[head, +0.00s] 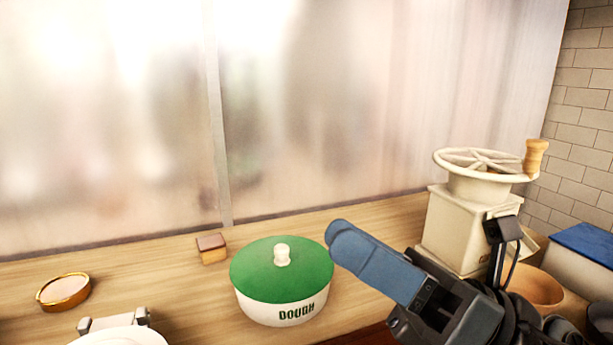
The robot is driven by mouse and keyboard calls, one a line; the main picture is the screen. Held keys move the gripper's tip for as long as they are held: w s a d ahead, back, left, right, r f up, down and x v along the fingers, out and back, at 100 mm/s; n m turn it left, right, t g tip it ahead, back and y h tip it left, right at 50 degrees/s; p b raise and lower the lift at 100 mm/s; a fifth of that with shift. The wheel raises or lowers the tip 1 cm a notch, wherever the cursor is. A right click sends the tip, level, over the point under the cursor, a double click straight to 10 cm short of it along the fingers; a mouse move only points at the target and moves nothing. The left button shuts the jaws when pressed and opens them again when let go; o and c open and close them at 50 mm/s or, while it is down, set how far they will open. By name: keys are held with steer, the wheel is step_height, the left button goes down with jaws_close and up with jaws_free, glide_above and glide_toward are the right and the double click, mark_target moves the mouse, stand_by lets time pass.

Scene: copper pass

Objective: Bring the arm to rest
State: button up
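My gripper (350,243) reaches in from the lower right of the head view, its blue finger pointing up and left. Its tip is beside the right edge of the green lid of the dough pot (283,305), seemingly nearer to the camera. Only one finger shows clearly, so I cannot tell whether the gripper is open or shut. Nothing is seen held in it. The wrist hides part of the counter and the foot of the grinder.
The white pot marked DOUGH stands on the wooden counter (150,283). A small brown-topped block (212,249) and a copper-rimmed dish (64,291) lie left. A cream grinder (460,232), an orange-brown bowl (537,288) and a blue-lidded box (585,245) stand right. A frosted panel (350,100) rises behind.

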steer(key=s+d+f+n+t+h, duration=0.3)
steer(key=s+d+f+n+h, duration=0.2)
steer(key=s+f+n+h, duration=0.2)
steer(key=s+d+f+n+t+h, duration=0.3)
steer(key=s+d+f+n+h, duration=0.3)
steer(key=s, duration=0.6)
steer(key=s+d+f+n+t+h, duration=0.3)
steer(key=s+d+f+n+h, duration=0.3)
steer(key=s+f+n+h, duration=0.4)
steer(key=shift+f+n+t, duration=0.4)
steer(key=shift+f+n, duration=0.3)
steer(key=shift+n, duration=0.3)
